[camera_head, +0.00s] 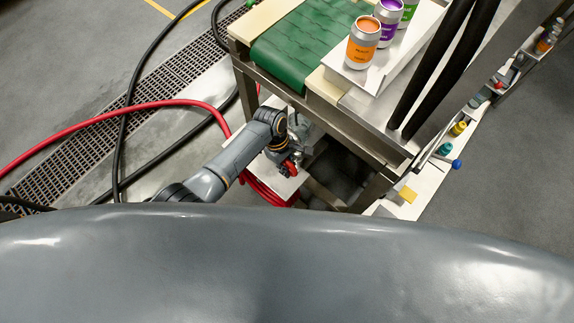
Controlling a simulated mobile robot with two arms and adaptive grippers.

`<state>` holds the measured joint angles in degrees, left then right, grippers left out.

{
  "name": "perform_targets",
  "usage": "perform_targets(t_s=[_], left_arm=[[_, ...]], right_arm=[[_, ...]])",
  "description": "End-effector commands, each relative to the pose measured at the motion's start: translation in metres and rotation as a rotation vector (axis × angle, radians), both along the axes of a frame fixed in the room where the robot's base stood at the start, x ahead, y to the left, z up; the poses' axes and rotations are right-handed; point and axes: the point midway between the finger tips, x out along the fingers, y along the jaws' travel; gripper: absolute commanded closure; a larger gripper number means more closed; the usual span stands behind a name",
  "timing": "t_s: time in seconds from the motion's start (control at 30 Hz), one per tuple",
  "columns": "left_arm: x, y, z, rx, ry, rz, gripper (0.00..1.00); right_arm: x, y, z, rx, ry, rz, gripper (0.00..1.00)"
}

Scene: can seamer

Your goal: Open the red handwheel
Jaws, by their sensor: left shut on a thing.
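The red handwheel (289,169) is small in the picture, low beside the conveyor frame, above a pale plate. My left arm comes in from the left and reaches down to it. My left gripper (285,160) is at the handwheel and shut on it. The gripper and wrist hide part of the wheel, so I cannot tell how far it is turned. My right gripper is not in view.
A conveyor with a green belt (305,42) stands above the handwheel. Several cans, one orange (362,46), stand on a metal tray. A red hose (120,107) and black cables cross the floor and drain grate (75,160).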

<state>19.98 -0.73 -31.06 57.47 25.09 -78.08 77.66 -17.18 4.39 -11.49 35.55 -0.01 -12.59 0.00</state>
Motion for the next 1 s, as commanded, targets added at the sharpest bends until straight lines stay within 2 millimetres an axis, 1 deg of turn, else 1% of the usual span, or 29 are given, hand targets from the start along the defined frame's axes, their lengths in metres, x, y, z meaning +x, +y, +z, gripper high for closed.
perform_targets(t_s=[0.17, 0.5, 0.7, 1.0], left_arm=[[-0.001, -0.001, 0.000, -0.125, 0.092, 0.005, 1.00], [-0.001, -0.003, 0.002, -0.323, 0.234, 0.001, 1.00], [-0.001, -0.003, 0.003, -0.389, 0.281, 0.000, 1.00], [-0.002, -0.003, 0.005, -0.424, 0.309, 0.000, 1.00]], right_arm=[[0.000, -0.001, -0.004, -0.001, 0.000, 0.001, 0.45], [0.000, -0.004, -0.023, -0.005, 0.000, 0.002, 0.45], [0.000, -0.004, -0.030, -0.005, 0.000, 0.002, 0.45], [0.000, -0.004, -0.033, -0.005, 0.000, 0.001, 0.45]])
